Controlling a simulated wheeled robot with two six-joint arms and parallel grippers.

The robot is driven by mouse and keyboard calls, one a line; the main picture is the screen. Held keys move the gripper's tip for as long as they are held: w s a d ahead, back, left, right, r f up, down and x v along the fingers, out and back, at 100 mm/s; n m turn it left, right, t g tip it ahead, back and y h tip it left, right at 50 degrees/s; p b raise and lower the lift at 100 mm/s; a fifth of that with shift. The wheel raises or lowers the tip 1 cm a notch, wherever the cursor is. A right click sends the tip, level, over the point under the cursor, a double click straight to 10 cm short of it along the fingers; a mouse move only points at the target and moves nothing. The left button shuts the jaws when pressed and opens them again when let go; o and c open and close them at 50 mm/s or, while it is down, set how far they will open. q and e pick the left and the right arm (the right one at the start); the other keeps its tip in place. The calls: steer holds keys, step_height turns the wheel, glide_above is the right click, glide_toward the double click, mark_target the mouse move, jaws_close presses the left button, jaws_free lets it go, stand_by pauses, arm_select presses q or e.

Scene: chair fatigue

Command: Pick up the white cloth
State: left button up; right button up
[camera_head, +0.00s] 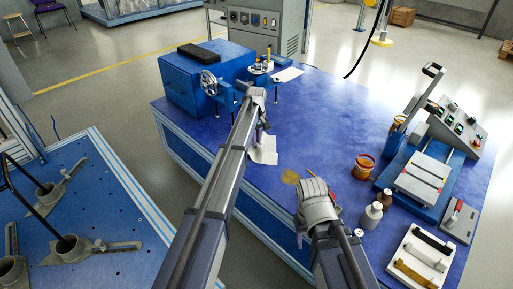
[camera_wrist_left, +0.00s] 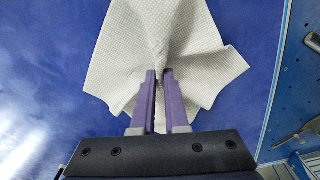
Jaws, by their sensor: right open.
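The white cloth (camera_head: 264,152) is on the blue table, partly hidden behind my left gripper in the head view. In the left wrist view the textured cloth (camera_wrist_left: 120,65) spreads out with a raised fold at its middle. My left gripper (camera_head: 260,136) points down at it. Its purple fingers (camera_wrist_left: 160,76) are close together with the fold pinched between them. My right gripper (camera_head: 301,238) hangs near the table's front edge, to the right of the cloth and apart from it. It is open; its fingers are mostly hidden by my wrist.
A blue machine with a handwheel (camera_head: 209,83) stands at the table's back left. An amber jar (camera_head: 363,167), white bottles (camera_head: 371,215), a press-like device (camera_head: 423,178) and a white tray (camera_head: 398,279) crowd the right side. The table's middle is clear. Another blue table (camera_head: 95,185) stands left.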

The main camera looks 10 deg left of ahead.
arm_select(q)
steer(key=shift+r, duration=0.15)
jaws_close()
step_height(320, 180, up, 12)
steer(key=p, duration=1.2)
steer(key=shift+f, duration=0.2)
arm_select(e)
step_height(320, 180, up, 12)
